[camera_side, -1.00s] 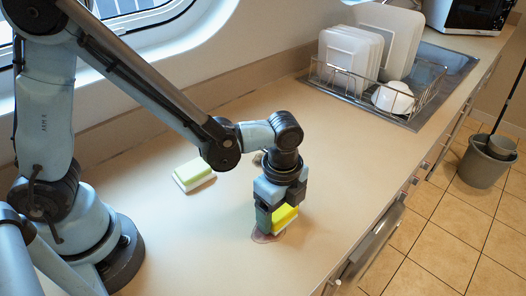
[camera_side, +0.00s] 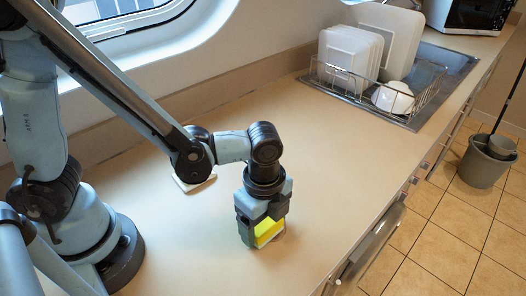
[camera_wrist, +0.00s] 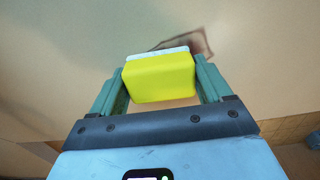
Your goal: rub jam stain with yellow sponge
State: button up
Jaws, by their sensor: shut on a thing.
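My gripper (camera_side: 262,236) is shut on the yellow sponge (camera_side: 268,232), low over the counter. In the wrist view the sponge (camera_wrist: 160,78) sits between the two green fingers, with its white layer on the far side. Whether its underside presses on the counter is hard to tell. The jam stain (camera_wrist: 200,42) shows in the wrist view as a brownish-red outlined mark just beyond the sponge's far right corner. Part of it may be hidden under the sponge. In the side view the stain is barely visible beside the gripper.
A second, pale sponge (camera_side: 195,184) lies on the counter, mostly hidden behind my arm. A dish rack (camera_side: 395,95) with white dishes stands on the sink at the back right. The counter (camera_side: 330,160) between is clear. Its front edge drops to the floor at right.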

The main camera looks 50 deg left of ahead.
jog(key=shift+s, duration=1.6)
jog(key=shift+a, duration=0.3)
jog(key=shift+w+a, duration=0.2)
jog(key=shift+w, duration=3.4)
jog(key=shift+w+f, duration=0.15)
jog(key=shift+w, duration=1.35)
jog(key=s, duration=0.4)
jog(key=shift+s, duration=3.1)
jog(key=shift+r, duration=4.25)
